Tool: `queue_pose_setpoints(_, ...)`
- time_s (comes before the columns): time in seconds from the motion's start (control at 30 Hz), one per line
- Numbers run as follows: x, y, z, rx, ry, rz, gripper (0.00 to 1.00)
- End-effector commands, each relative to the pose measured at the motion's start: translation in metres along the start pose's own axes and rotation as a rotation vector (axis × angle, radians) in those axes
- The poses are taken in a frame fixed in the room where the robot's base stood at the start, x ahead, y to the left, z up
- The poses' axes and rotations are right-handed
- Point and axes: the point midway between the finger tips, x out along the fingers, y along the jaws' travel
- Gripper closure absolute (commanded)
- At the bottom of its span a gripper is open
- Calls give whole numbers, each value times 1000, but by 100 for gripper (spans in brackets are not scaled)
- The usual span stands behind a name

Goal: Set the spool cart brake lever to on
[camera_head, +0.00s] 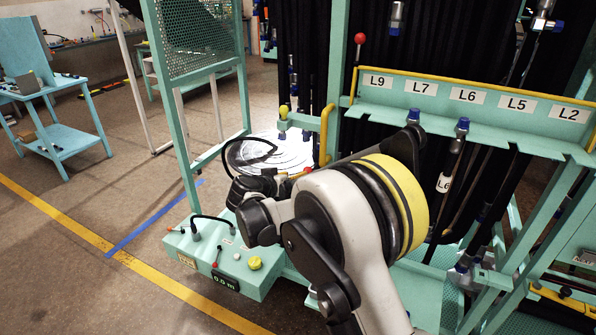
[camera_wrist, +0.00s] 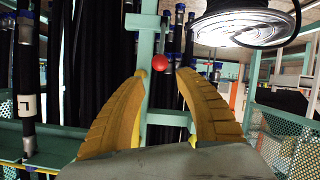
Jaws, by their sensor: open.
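A lever with a red ball knob (camera_head: 360,38) stands upright on the teal frame beside the hose rack in the head view. A red ball (camera_wrist: 160,62) also shows between and beyond my fingertips in the wrist view. I cannot tell for sure which lever is the brake. The bright reel (camera_head: 285,152) lies behind my arm and also shows at the upper right of the wrist view (camera_wrist: 245,22). My gripper (camera_wrist: 163,73) has yellow fingers spread open, with nothing held.
The labelled hose rack (camera_head: 475,105) with hanging dark hoses fills the right. A mesh panel (camera_head: 195,40) stands left of the reel. A yellow knob (camera_head: 255,263) sits on the control box. The floor at left is clear up to a teal bench (camera_head: 62,135).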

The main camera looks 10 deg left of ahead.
Motion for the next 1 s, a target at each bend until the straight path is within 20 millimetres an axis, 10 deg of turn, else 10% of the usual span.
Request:
queue_pose_setpoints(0.6,98,-2,2,1,3,2,60)
queue_pose_setpoints(1.0,108,-2,0,1,3,0,60)
